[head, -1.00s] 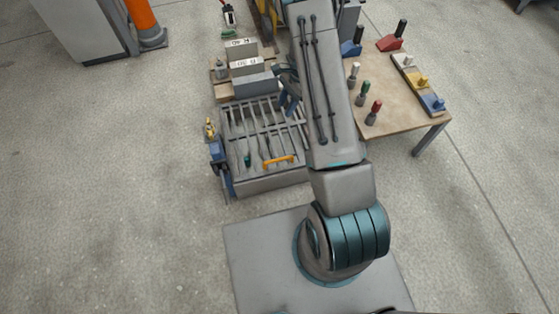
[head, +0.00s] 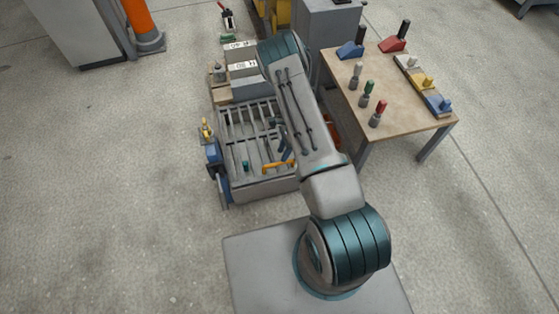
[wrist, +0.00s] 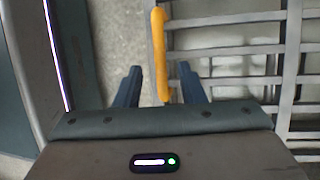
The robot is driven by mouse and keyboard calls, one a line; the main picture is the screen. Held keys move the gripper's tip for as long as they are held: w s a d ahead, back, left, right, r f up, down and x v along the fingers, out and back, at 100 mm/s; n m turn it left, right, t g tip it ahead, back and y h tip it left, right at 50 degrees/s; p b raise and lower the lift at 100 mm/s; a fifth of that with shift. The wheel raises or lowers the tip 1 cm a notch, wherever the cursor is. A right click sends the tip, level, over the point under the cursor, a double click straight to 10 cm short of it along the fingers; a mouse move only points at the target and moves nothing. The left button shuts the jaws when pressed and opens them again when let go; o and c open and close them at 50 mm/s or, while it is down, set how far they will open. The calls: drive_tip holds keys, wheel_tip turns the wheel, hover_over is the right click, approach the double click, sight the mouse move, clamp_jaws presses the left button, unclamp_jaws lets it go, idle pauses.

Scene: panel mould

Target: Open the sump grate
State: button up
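The sump grate (head: 236,127) is a grey barred panel lying flat on a low grey box, left of my arm in the head view. Its bars also show in the wrist view (wrist: 230,47). A yellow handle (head: 272,168) sits at the grate's near edge. In the wrist view the yellow handle (wrist: 159,50) runs lengthwise, reaching down between the fingers. My gripper (wrist: 161,72) is open, with a dark finger on each side of the handle and visible gaps. In the head view my arm partly hides the gripper and the grate's right side.
A wooden table (head: 395,115) with coloured handled pieces stands to the right. Grey blocks (head: 243,70) lie behind the grate. A blue and yellow fixture (head: 212,152) stands at the box's left side.

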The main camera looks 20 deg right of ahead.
sight(278, 163)
drive_tip(key=shift+b+x, duration=0.35)
drive_tip(key=shift+x, duration=1.9)
drive_tip(key=shift+c, duration=0.4)
